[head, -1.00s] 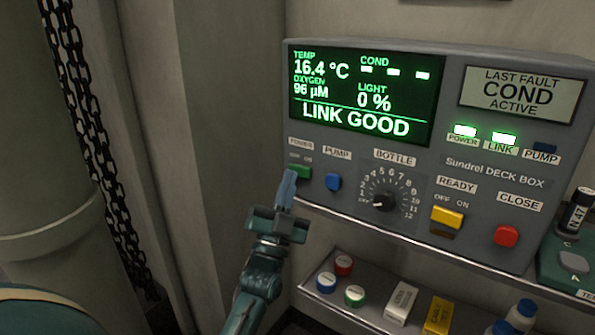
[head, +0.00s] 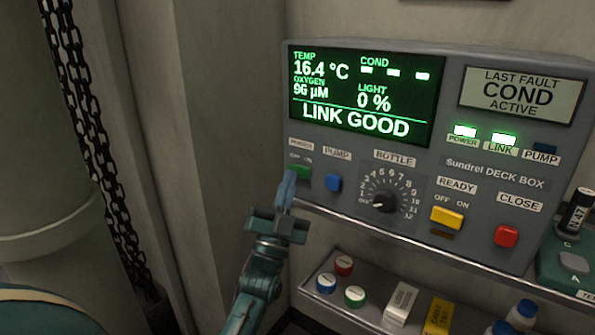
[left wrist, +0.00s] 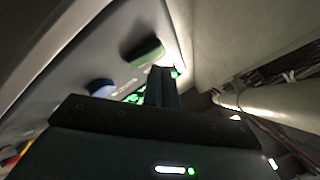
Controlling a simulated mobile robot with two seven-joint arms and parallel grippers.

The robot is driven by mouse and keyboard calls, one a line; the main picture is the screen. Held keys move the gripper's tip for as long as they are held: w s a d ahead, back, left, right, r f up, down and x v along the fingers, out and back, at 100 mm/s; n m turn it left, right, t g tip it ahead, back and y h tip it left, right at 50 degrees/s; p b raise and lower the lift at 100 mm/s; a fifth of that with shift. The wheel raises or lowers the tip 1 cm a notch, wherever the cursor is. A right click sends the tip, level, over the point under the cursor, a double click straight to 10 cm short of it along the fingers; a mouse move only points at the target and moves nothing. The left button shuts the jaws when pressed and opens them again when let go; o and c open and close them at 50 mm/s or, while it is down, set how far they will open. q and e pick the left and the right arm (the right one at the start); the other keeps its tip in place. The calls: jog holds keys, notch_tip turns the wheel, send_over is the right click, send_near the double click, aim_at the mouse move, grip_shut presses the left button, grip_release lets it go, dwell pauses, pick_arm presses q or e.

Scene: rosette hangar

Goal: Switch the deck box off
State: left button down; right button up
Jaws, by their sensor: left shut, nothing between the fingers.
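The deck box (head: 450,130) is a grey panel on the wall with a lit green screen (head: 365,95) reading LINK GOOD. Its POWER and LINK lamps glow green and the PUMP lamp is dark. The green power switch (head: 301,172) is at the panel's left end, under an OFF/ON label. My left gripper (head: 287,182) is shut and empty, its fingertips at the lower left of the green switch. In the left wrist view the fingers (left wrist: 162,85) point up beside the green switch (left wrist: 144,50); I cannot tell if they touch it. My right gripper is not in view.
Beside the green switch are a blue pump switch (head: 333,182), a bottle dial (head: 384,202), a yellow ready switch (head: 447,217) and a red close button (head: 507,236). A shelf below (head: 330,308) holds caps and small boxes. A chain (head: 90,130) hangs at left.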

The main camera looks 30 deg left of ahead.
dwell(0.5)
pick_arm(q)
jog(key=shift+w, duration=0.1)
jog(key=shift+w, duration=0.4)
dwell(0.5)
dwell(0.4)
jog(key=shift+s, duration=0.5)
jog(key=shift+s, duration=0.1)
